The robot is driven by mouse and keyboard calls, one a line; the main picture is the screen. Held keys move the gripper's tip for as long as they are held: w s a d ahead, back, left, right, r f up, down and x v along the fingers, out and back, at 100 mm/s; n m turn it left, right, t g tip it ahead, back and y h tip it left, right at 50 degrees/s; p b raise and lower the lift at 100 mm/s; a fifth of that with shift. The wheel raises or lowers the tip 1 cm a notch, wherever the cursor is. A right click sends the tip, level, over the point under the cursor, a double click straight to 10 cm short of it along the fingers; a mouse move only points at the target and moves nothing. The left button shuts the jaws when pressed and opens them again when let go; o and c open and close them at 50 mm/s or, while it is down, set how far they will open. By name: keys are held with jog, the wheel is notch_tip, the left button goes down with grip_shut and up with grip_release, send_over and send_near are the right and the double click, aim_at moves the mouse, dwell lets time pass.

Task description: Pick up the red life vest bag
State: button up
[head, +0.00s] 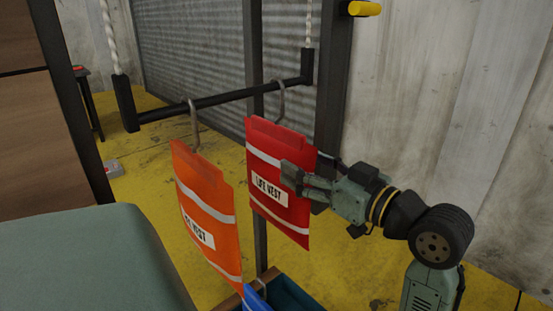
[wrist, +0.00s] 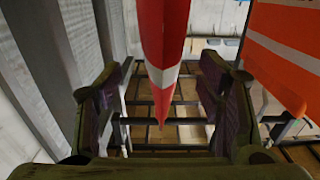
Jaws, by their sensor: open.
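The red life vest bag (head: 298,210) hangs from a hook on the black bar in the head view, its white "LIFE VEST" label facing the camera. My gripper (head: 301,174) is at the bag's right edge, with one finger in front of its face. In the wrist view, the bag (wrist: 164,38) shows edge-on as a narrow red and white strip. It hangs between the two spread fingers of my gripper (wrist: 165,105), with a gap visible on each side. The far finger is mostly hidden behind the bag in the head view.
An orange life vest bag (head: 208,200) hangs to the left on the same black bar (head: 235,97); it also shows in the wrist view (wrist: 280,55). A dark metal post (head: 333,90) stands behind my gripper. A blue-lined crate (head: 290,296) sits below.

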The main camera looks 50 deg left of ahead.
aim_at(276, 164)
jog(key=a, duration=0.3)
jog(key=shift+s+a+p, duration=0.15)
jog(key=shift+s+p, duration=0.1)
jog(key=shift+p, duration=0.05)
jog(key=shift+c, duration=0.2)
jog(key=shift+r, duration=0.1)
grip_shut()
dwell(0.5)
